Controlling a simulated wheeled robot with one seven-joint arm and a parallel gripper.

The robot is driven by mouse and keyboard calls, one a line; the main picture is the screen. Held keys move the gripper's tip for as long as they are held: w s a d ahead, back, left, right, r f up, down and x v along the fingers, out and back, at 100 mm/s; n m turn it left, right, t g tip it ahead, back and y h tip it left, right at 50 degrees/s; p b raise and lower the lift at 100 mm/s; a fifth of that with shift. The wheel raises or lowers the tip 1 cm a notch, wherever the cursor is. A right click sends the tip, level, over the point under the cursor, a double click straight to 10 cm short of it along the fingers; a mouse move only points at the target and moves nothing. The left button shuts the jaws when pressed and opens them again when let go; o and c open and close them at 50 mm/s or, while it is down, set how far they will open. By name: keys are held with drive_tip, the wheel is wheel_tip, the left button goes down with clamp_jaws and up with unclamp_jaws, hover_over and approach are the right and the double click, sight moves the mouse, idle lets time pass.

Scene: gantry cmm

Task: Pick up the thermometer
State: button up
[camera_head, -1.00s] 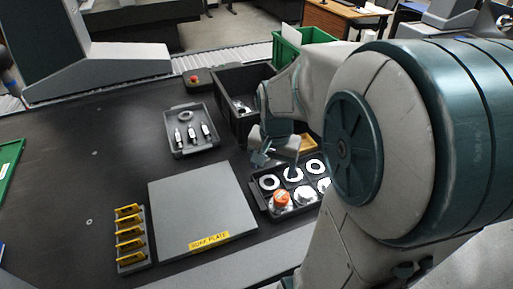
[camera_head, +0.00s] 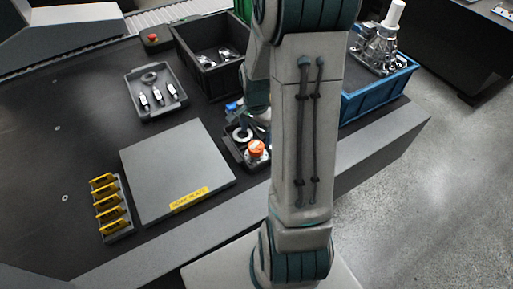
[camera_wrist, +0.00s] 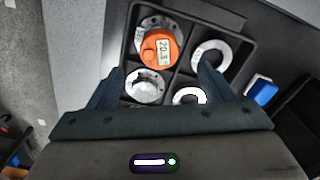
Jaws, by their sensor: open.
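The thermometer is an orange round body (camera_wrist: 157,48) with a white display reading about 20.3, seen in the wrist view. It sits on or in a silver flanged metal part in one compartment of the black divided tray (camera_wrist: 128,42). In the head view the orange top (camera_head: 255,148) shows beside my arm, and the tray (camera_head: 232,155) is partly hidden. My gripper (camera_wrist: 160,78) is open and empty, its two fingers spread over the tray. The thermometer appears between and beyond the fingertips in the wrist view; I cannot tell the height gap.
Other compartments hold metal rings, such as one at the right (camera_wrist: 210,58). Left of the tray lies a grey work plate (camera_head: 175,170), with a yellow-clip rack (camera_head: 112,207) beside it. A small parts tray (camera_head: 155,92), a black bin (camera_head: 210,55) and a blue crate (camera_head: 378,92) stand around.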

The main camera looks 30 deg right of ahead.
sight(256, 145)
drive_tip(key=shift+s+a+f, duration=0.1)
drive_tip(key=shift+a+f, duration=0.05)
drive_tip(key=shift+f, duration=2.55)
drive_tip(key=c, duration=1.2)
drive_tip(key=shift+r, duration=0.15)
